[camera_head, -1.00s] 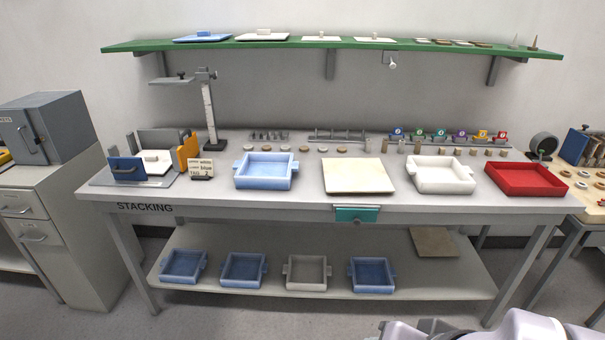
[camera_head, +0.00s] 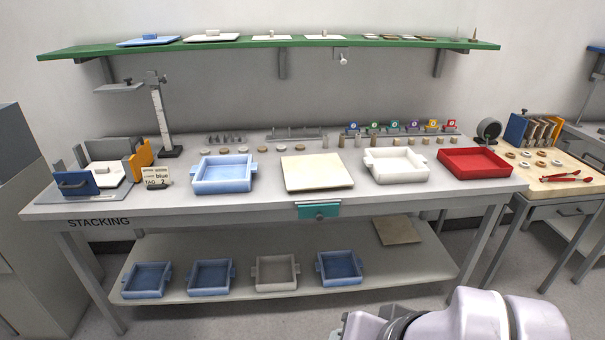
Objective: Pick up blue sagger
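A light blue sagger (camera_head: 224,187), an open square tray with side handles, sits on the stacking table's top (camera_head: 400,197), left of centre. Three darker blue saggers stand on the lower shelf (camera_head: 205,309): one at the far left (camera_head: 147,294), one beside it (camera_head: 210,291), and one right of the grey sagger (camera_head: 339,281). My arm shows at the bottom right, in front of the table and apart from all saggers. My gripper's fingers cannot be made out in this view.
A cream slab (camera_head: 317,185), a white sagger (camera_head: 395,177) and a red tray (camera_head: 474,174) share the tabletop. A grey sagger (camera_head: 276,287) is among the blue ones below. A tag card (camera_head: 156,178) reads "blue". A grey cabinet stands left; another table is right.

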